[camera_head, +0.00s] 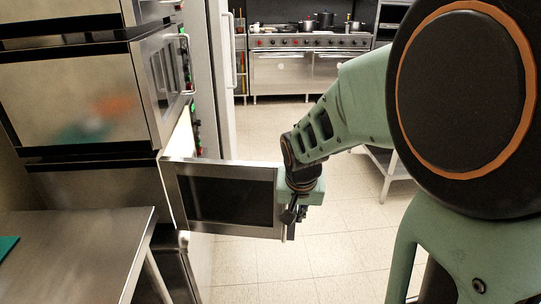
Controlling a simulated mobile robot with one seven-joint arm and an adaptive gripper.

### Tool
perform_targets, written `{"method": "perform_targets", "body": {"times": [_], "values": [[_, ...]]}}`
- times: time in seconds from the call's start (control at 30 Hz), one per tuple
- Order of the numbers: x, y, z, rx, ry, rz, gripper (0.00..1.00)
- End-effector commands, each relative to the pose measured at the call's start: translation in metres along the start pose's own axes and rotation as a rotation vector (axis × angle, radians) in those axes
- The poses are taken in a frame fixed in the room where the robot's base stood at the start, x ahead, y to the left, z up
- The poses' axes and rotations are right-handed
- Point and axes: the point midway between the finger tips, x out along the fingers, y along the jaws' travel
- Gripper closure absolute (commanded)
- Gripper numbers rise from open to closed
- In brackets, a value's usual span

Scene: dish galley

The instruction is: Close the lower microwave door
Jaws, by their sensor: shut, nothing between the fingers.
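The lower microwave (95,187) stands in a stack at the left. Its door (180,225) is wide open and sticks out to the right from the front, with a steel frame and a dark window. Light shows from the opening behind the hinge side. My gripper (293,214) is at the free right edge of the door, fingers pointing down, close to a thin upright bar that looks like the handle. The fingers are small and dark and look shut; I cannot tell whether they touch the door.
An upper microwave (75,100) with its door shut sits above. A steel table (75,250) stands at the front left. A stove (310,68) with pots is at the back. A steel rack (388,170) is behind my arm. The tiled floor (330,255) beyond the door is clear.

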Motion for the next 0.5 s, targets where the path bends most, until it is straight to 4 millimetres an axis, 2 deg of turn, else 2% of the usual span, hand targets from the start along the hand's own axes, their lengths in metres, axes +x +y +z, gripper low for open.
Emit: {"method": "perform_targets", "body": {"times": [0.03,0.17,0.3,0.5], "values": [[0.015,0.001,0.002,0.001,-0.004,0.003,1.00],[0.041,0.001,0.002,0.001,-0.003,0.004,1.00],[0.047,0.001,-0.020,0.004,0.002,0.002,1.00],[0.052,0.001,-0.035,0.002,0.000,0.001,1.00]]}}
